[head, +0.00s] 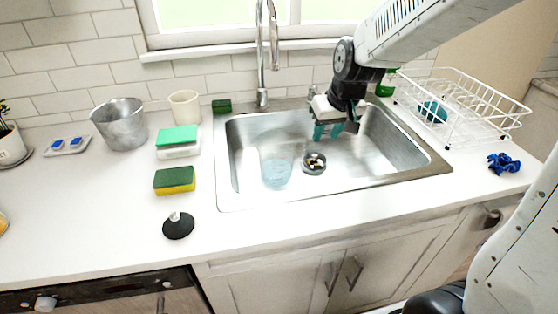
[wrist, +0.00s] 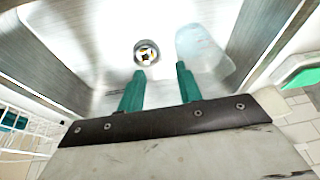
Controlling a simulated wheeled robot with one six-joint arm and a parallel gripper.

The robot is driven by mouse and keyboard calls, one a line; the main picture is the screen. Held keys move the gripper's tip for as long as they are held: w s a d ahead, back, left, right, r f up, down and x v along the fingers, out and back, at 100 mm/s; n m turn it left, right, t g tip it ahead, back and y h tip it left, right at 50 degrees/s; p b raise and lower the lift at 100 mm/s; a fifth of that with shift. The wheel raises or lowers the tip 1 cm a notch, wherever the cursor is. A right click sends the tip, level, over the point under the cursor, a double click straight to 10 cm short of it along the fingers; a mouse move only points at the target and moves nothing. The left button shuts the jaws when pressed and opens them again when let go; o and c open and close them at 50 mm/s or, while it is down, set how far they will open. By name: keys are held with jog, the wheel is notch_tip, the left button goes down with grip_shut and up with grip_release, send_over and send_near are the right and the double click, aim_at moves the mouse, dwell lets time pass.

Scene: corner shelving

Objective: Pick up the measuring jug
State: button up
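The measuring jug (head: 276,172) looks like a clear, bluish vessel inside the sink, to the left of the drain in the head view. In the wrist view the jug (wrist: 204,50) lies beyond my right-hand fingertip, near the sink wall. My gripper (head: 328,130) is over the right part of the sink, apart from the jug. Its two teal fingers also show in the wrist view (wrist: 157,75), spread apart with nothing between them. The jug's markings and handle cannot be made out.
The sink (head: 233,196) has raised walls, a drain (head: 314,163) and a tall faucet (head: 260,60) behind. A white wire rack (head: 480,117) stands right. Sponges (head: 174,181), a black stopper (head: 178,226), a metal bucket (head: 120,124) and a cream cup (head: 184,107) stand left.

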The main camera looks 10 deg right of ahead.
jog(key=shift+t, duration=0.4)
jog(key=w+x, duration=0.1)
jog(key=x, duration=0.4)
jog(key=w+r+x, duration=0.1)
jog(key=x, duration=0.5)
jog(key=w+x, duration=0.2)
jog(key=x, duration=0.4)
jog(key=shift+d+r, duration=0.25)
jog(key=shift+r, duration=0.1)
grip_shut()
